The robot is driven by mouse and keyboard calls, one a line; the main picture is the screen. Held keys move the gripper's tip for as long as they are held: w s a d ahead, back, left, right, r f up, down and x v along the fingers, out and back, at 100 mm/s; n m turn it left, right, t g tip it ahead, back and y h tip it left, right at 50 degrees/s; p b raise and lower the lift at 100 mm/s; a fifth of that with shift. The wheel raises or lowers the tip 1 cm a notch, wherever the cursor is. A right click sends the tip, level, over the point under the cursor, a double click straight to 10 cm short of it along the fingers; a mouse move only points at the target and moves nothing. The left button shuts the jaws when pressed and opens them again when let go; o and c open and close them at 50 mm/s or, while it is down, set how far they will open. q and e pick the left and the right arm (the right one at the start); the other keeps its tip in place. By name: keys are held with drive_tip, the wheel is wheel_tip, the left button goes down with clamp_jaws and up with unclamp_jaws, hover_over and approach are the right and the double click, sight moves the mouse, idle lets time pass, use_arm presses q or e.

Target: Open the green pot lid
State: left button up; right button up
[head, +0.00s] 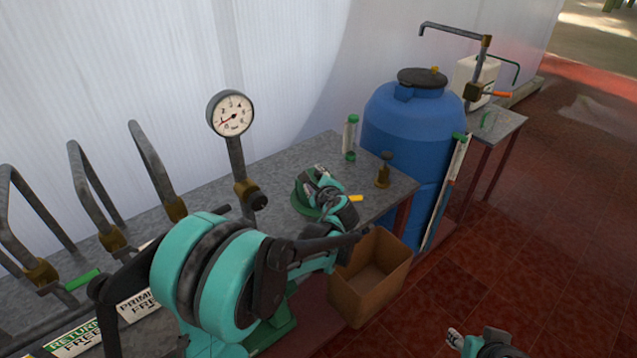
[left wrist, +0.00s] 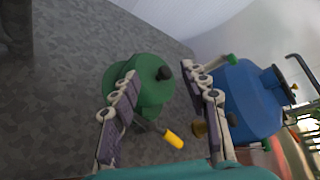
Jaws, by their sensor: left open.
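The green pot (head: 300,203) stands on the grey metal bench, largely hidden behind my left gripper (head: 320,176) in the head view. The lid appears to sit on the pot. My left gripper (left wrist: 160,76) is open, its fingers on either side of the lid and knob; contact cannot be told. My right gripper (head: 456,339) is low at the bottom right, away from the bench.
A pressure gauge (head: 231,114) and several bent pipes stand left on the bench (head: 275,165). A blue barrel (head: 410,125) stands beyond; a cardboard box (head: 368,290) sits below the bench edge.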

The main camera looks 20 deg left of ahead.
use_arm(q)
drive_tip(key=shift+s+d+r+n, duration=0.1)
drive_tip(key=shift+s+n, duration=0.2)
drive_tip(key=shift+s, duration=0.15)
drive_tip(key=shift+h, duration=0.3)
